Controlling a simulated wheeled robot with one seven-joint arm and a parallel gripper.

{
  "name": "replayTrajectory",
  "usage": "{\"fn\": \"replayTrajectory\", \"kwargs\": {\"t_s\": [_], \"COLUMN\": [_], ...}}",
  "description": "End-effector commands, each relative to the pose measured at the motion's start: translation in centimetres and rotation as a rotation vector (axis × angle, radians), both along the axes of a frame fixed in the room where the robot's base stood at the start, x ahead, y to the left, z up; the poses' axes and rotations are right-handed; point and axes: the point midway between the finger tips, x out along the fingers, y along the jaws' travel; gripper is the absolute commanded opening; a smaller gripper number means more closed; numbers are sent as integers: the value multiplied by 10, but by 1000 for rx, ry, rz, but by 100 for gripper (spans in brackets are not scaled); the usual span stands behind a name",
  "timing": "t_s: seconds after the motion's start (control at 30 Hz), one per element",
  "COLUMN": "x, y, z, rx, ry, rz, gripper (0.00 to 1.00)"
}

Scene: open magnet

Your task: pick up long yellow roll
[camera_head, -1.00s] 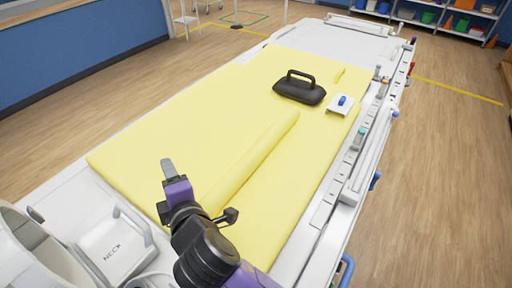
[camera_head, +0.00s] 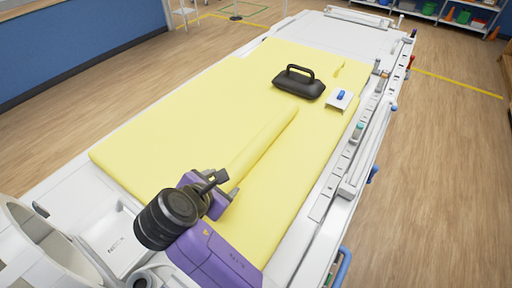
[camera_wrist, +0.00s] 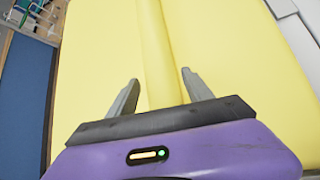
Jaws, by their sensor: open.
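The long yellow roll (camera_head: 262,146) lies lengthwise on the yellow mattress of the table, and my arm hides its near end in the head view. In the wrist view the roll (camera_wrist: 156,50) runs up the picture between my two fingers. My gripper (camera_wrist: 160,88) is open, with one grey finger on each side of the roll and a gap showing on both sides. In the head view my wrist and purple gripper body (camera_head: 208,192) are over the roll's near part, and the fingers are hidden there. I cannot tell how high the fingertips are above the mattress.
The yellow mattress (camera_head: 160,125) is mostly bare left of the roll. A black handled pad (camera_head: 299,84) and a small white piece with a blue top (camera_head: 339,99) lie beyond the roll's far end. A white rail (camera_head: 350,165) runs along the right side. A white box (camera_head: 108,238) stands near left.

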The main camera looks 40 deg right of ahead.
Motion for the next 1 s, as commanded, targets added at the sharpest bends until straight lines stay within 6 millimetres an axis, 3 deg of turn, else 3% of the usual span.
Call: {"fn": "replayTrajectory", "kwargs": {"t_s": [0.2,0.53,0.8,1.0], "x": [12,15,15,15], "y": [-17,-21,-21,-21], "z": [-21,-26,-26,-25], "rx": [0,0,0,0], "ry": [2,0,-1,-1], "rz": [-1,0,-1,0], "gripper": [59,59,6,6]}}
